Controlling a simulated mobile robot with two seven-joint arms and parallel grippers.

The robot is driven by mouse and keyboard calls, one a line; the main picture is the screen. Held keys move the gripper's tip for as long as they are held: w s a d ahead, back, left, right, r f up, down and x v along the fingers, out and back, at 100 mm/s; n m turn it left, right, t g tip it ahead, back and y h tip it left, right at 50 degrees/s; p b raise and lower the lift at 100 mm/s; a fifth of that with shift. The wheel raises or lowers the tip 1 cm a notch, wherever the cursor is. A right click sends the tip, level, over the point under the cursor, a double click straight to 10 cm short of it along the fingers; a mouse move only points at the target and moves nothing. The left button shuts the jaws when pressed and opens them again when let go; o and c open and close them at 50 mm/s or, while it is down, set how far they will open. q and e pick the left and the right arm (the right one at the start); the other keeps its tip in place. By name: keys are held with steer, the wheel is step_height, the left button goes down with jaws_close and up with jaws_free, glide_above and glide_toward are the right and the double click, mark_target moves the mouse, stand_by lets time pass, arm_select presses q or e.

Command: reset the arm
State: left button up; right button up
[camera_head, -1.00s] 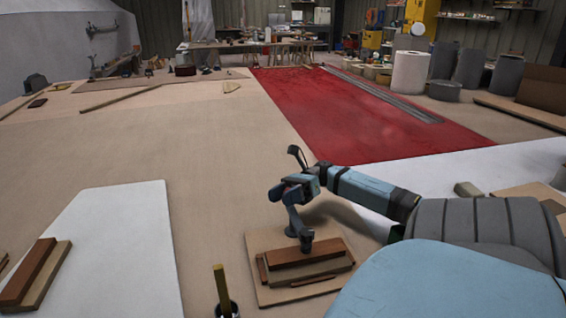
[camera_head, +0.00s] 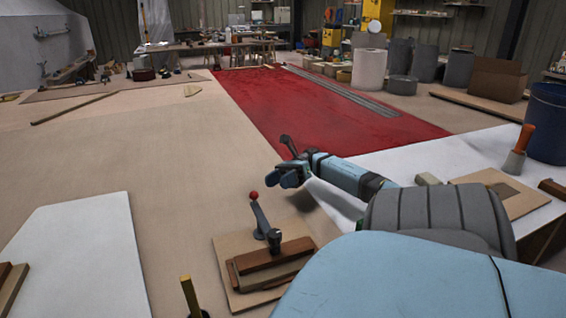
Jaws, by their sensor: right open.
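A dark lever arm with a red ball knob (camera_head: 255,196) stands tilted on a dark pivot, above a brown wooden block (camera_head: 271,258) on a light wooden board (camera_head: 226,250). My right gripper (camera_head: 289,180) is beyond the lever and to its right, apart from it. It is open and empty, and its fingers point to the left. My left gripper is out of view.
White sheets lie at the left (camera_head: 82,258) and right of the tan floor. A red strip (camera_head: 310,110) runs towards the back. A blue bin (camera_head: 545,122) and an orange-handled tool (camera_head: 520,145) stand at the right. A yellow stick (camera_head: 190,297) stands in front.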

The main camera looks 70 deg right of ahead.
steer(key=shift+v, duration=1.1)
